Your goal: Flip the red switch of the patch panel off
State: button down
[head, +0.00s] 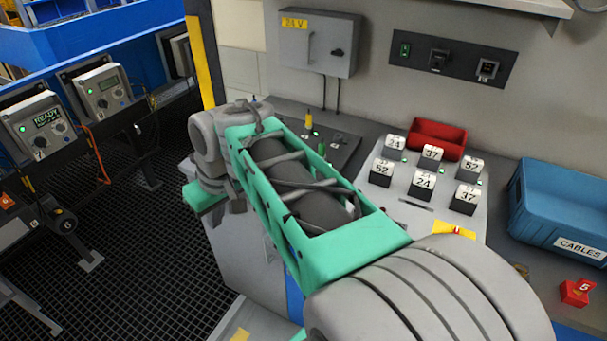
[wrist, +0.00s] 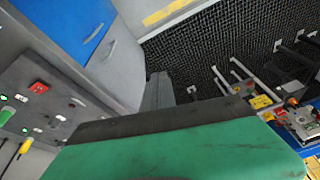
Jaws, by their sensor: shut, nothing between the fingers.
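The patch panel (head: 340,143) lies on the bench behind my arm in the head view, with a yellow part, green lights and small marks on it. My arm hides part of it, and I see no red switch there. In the wrist view the panel (wrist: 62,108) is at the left edge, with a small red part (wrist: 38,88) that looks like the red switch. Its on or off position cannot be told. My gripper (wrist: 158,91) is shut and empty, pointing away from the panel's red part and not touching it.
Number-marked blocks (head: 424,182) and a red bin (head: 437,137) stand right of the panel. A blue CABLES crate (head: 558,205) is at the far right. A grey 24 V box (head: 320,45) hangs behind. Dark grated floor (head: 140,230) is open at left.

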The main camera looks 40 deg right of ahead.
jog(key=w+d+r, duration=0.4)
jog(key=d, duration=0.4)
jog(key=s+d+r+n, duration=0.1)
jog(key=d, duration=1)
jog(key=s+d+r+n+p, duration=0.1)
jog(key=s+d+n, duration=0.1)
jog(key=d, duration=0.9)
jog(key=shift+s+y, duration=0.25)
jog(key=shift+y, duration=0.05)
jog(key=b+x, duration=0.2)
jog(key=x, duration=0.2)
jog(key=b+x, duration=0.2)
jog(key=x, duration=0.2)
jog(key=s+b+x, duration=0.1)
jog(key=b+x, duration=0.1)
jog(key=x, duration=0.3)
jog(key=shift+s+f+b, duration=0.1)
jog(key=shift+f+b, duration=0.05)
jog(key=shift+b, duration=0.15)
jog(key=shift+a+f, duration=0.1)
jog(key=shift+f, duration=0.3)
jog(key=shift+f, duration=0.1)
